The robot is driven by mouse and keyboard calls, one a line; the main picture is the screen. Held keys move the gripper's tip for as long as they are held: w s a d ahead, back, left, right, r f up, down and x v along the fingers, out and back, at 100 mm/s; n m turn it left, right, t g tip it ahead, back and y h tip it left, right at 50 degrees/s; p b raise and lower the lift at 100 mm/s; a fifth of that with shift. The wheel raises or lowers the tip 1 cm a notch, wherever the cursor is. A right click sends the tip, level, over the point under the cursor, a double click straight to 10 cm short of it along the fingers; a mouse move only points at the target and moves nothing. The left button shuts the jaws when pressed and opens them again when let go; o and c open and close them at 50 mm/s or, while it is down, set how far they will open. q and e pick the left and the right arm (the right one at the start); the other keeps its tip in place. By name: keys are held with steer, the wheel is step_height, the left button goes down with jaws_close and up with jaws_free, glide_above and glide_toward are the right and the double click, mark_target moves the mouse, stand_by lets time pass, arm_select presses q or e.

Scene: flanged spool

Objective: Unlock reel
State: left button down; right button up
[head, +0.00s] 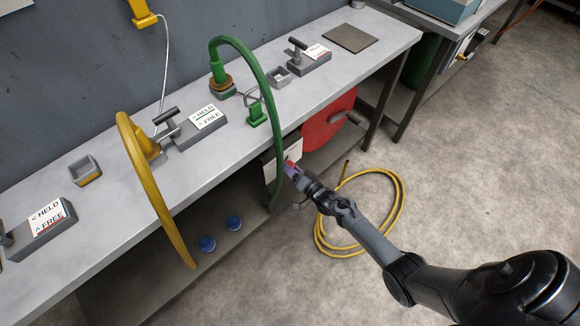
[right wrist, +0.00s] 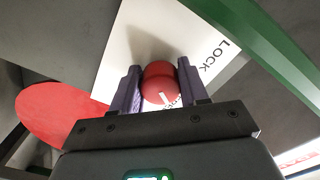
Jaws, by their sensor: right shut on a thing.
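A red reel (head: 328,122) stands under the bench's front edge; part of its red disc (right wrist: 50,112) shows at the left in the right wrist view. Beside it is a white plate (right wrist: 140,40) lettered "LOCK", also partly visible in the head view (head: 270,168). A round red knob (right wrist: 160,80) with a white mark sits at the plate. My right gripper (head: 293,170) has its purple fingers on either side of the knob, shut on it. My left gripper is not in view.
A green hose (head: 262,80) arches from the grey bench (head: 110,195) down past my right gripper. A yellow hose (head: 140,185) hangs over the bench edge. A coiled yellow hose (head: 402,200) lies on the floor beneath my right arm. Open floor lies right.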

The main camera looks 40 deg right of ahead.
steer(key=shift+s+f, duration=0.1)
steer(key=shift+f, duration=0.15)
steer(key=o, duration=1)
steer(key=shift+a+r, duration=0.1)
steer(key=shift+r, duration=0.05)
steer(key=shift+s+r+p, duration=0.1)
steer(key=shift+s+p, duration=0.2)
steer(key=shift+s, duration=0.05)
steer(key=shift+s+d+p, duration=0.15)
steer(key=shift+s+p, duration=0.8)
steer(key=shift+s, duration=1.6)
steer(key=shift+s+d+p, duration=0.15)
steer(key=shift+s+p, duration=0.75)
steer(key=shift+s, duration=1.6)
